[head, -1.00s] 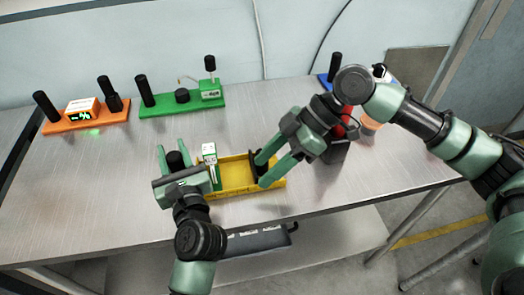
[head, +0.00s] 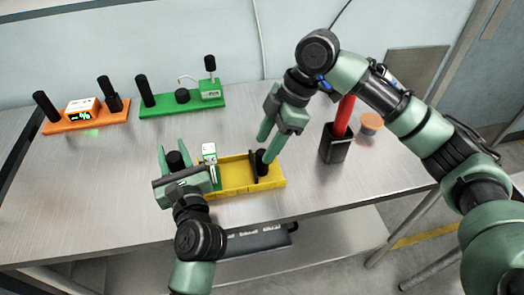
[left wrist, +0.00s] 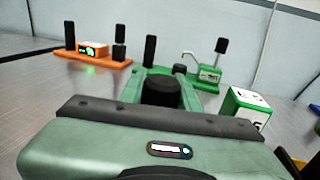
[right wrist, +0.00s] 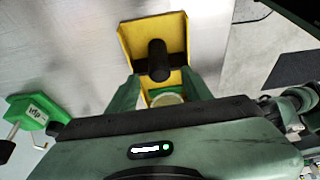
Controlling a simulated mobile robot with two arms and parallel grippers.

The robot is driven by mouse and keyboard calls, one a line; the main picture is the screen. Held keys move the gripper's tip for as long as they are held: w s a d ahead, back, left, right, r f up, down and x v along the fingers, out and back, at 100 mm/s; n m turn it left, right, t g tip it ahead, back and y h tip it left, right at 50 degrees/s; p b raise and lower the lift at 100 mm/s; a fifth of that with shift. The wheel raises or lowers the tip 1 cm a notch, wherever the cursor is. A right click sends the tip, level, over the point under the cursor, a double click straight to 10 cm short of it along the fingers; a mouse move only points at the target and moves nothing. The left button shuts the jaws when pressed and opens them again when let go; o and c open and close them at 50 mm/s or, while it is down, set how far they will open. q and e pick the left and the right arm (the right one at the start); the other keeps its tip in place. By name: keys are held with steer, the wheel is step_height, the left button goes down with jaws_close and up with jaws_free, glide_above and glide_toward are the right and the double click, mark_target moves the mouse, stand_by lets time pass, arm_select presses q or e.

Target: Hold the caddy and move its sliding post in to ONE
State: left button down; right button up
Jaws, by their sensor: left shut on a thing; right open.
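The caddy is a yellow tray (head: 237,188) near the table's front edge, with a black post (head: 263,160) at its right end beside a dark upright divider (head: 253,165). My left gripper (head: 175,149) is shut on a black handle (head: 174,162) at the caddy's left end; the handle also shows between the fingers in the left wrist view (left wrist: 160,92). My right gripper (head: 277,134) is open, pointing down just above and behind the post. In the right wrist view the post (right wrist: 158,60) lies between and beyond the fingertips; I cannot tell contact.
A green-and-white block (head: 210,155) stands at the caddy's left part. An orange module (head: 88,118) and a green module (head: 180,103) stand at the back left. A black cup (head: 333,148) with a red rod stands right, near an orange-topped jar (head: 371,120).

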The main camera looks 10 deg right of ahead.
mark_target(262, 152)
steer(key=shift+x, duration=1.75)
jaws_close()
steer(key=shift+r, duration=0.1)
